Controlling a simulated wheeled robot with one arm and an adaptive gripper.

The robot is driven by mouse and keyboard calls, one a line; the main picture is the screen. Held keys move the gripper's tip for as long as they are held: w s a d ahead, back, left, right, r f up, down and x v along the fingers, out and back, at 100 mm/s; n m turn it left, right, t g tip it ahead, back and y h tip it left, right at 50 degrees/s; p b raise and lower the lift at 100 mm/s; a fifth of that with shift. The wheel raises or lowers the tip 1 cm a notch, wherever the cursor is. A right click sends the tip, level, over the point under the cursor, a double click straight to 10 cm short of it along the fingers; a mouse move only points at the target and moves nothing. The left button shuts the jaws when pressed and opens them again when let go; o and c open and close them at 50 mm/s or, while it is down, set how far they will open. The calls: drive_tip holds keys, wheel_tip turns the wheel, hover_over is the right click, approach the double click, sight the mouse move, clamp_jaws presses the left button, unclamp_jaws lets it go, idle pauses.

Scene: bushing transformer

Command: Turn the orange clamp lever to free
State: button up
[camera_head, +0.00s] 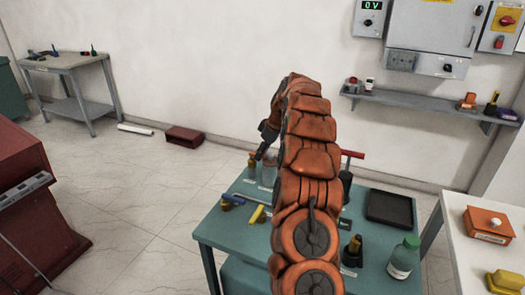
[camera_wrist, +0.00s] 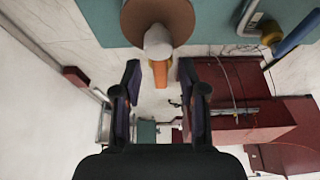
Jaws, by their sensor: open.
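An orange lever (camera_wrist: 160,74), which looks like the clamp lever, shows as a short orange piece at the end of a white rounded part (camera_wrist: 158,42) in the wrist view. A brown disc (camera_wrist: 178,15) lies behind the white part. My gripper (camera_wrist: 159,68) is open, with one dark finger on each side of the orange piece and a visible gap on both sides. In the head view my gripper (camera_head: 262,151) points down over the far left part of the teal table (camera_head: 215,230). I cannot clearly make out the lever there; my arm covers much of the table.
On the table are a yellow bar (camera_head: 256,214), a red-handled tool (camera_head: 352,154), a black tray (camera_head: 390,207) and a green-capped bottle (camera_head: 404,257). A white table (camera_head: 455,225) stands at right, a red cabinet (camera_head: 30,200) at left. Floor between is clear.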

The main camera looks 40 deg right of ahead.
drive_tip(key=shift+c, duration=0.3)
clamp_jaws()
drive_tip(key=shift+a+m+b, duration=0.1)
drive_tip(key=shift+m+b, duration=0.2)
drive_tip(key=shift+b, duration=0.2)
drive_tip(key=shift+w+a+m+g+h+b, duration=0.25)
drive_tip(key=shift+a+m+h+b, duration=0.75)
drive_tip(key=shift+m+b, duration=1.3)
drive_tip(key=shift+w+a+m+g+h+b, duration=0.25)
drive_tip(key=shift+a+m+h+b, duration=0.75)
drive_tip(key=shift+m, duration=2.45)
drive_tip(key=shift+w+a+m+g+h+b, duration=0.25)
drive_tip(key=shift+a+m+h+b, duration=0.7)
drive_tip(key=shift+m+b, duration=1.4)
drive_tip(key=shift+w+d+m+p, duration=0.1)
drive_tip(key=shift+m+p, duration=0.4)
drive_tip(key=shift+m, duration=0.1)
